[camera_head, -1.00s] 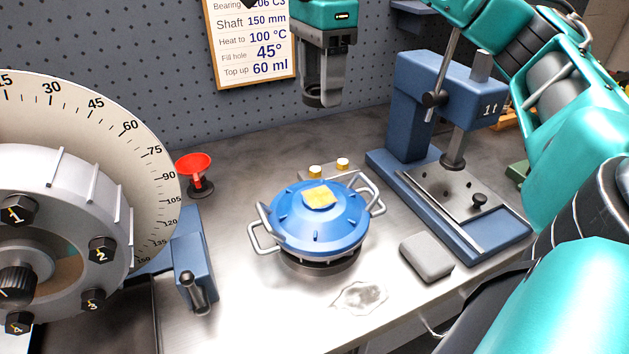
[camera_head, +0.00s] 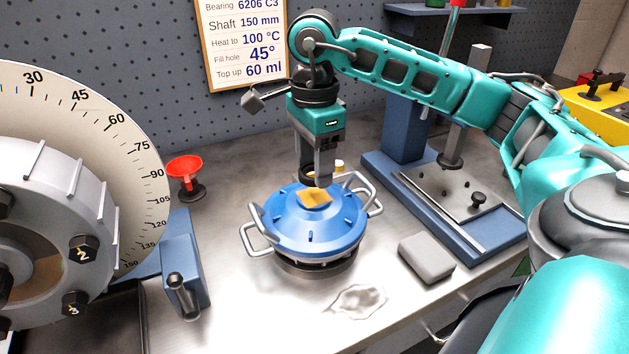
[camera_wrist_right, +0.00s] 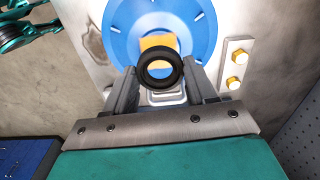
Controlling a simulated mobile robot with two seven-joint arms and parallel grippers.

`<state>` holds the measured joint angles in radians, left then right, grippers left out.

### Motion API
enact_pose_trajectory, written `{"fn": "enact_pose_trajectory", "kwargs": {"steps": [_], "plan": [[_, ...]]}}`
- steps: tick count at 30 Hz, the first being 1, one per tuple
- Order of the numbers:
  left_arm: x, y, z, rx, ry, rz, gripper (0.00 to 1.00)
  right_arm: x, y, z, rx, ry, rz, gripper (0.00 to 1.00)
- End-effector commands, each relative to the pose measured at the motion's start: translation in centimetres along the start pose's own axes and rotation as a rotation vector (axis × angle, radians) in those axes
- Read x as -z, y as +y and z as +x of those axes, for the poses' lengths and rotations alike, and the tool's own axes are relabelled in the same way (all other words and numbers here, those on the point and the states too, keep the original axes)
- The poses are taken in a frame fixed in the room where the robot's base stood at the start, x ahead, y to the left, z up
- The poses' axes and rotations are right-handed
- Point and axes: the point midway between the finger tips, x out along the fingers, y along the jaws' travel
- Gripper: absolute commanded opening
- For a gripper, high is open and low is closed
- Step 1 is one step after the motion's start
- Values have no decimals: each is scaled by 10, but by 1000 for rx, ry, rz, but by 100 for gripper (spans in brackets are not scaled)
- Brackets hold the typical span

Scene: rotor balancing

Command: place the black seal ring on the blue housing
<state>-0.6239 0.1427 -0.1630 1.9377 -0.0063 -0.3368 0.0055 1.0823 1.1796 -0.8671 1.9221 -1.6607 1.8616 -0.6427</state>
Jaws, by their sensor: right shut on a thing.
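The blue housing (camera_head: 310,232) is a round dome with two grey side handles and a yellow-orange square patch (camera_head: 313,197) on top. It sits on a dark round base on the metal bench. My right gripper (camera_head: 321,182) points down just above and behind the patch. In the right wrist view its jaws are shut on the black seal ring (camera_wrist_right: 160,87), held between the fingertips. The blue housing (camera_wrist_right: 197,35) lies beyond the ring there, with the patch partly covered by it. My left gripper is not in view.
A large dial (camera_head: 125,150) and bolted rotor stand at left, with a red funnel (camera_head: 185,166) behind. A blue press (camera_head: 405,130) stands at right. A grey block (camera_head: 427,258) lies right of the housing. The front bench is clear except for a wet-looking patch (camera_head: 358,301).

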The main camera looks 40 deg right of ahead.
Motion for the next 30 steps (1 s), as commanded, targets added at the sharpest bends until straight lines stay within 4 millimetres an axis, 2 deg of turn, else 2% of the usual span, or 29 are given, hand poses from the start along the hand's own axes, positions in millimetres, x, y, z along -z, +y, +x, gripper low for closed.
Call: {"fn": "enact_pose_trajectory", "kwargs": {"steps": [3,7,20,21,28,30], "plan": [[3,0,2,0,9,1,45,1,1,21,-5,2,1,27],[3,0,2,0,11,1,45,1,1,35,-2,2,1,27],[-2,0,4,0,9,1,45,0,0,42,-1,0,0,27],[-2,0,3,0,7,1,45,0,0,40,-1,0,0,59],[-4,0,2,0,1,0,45,0,0,40,-1,0,0,81],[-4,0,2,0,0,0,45,0,0,40,-1,0,0,81]]}}
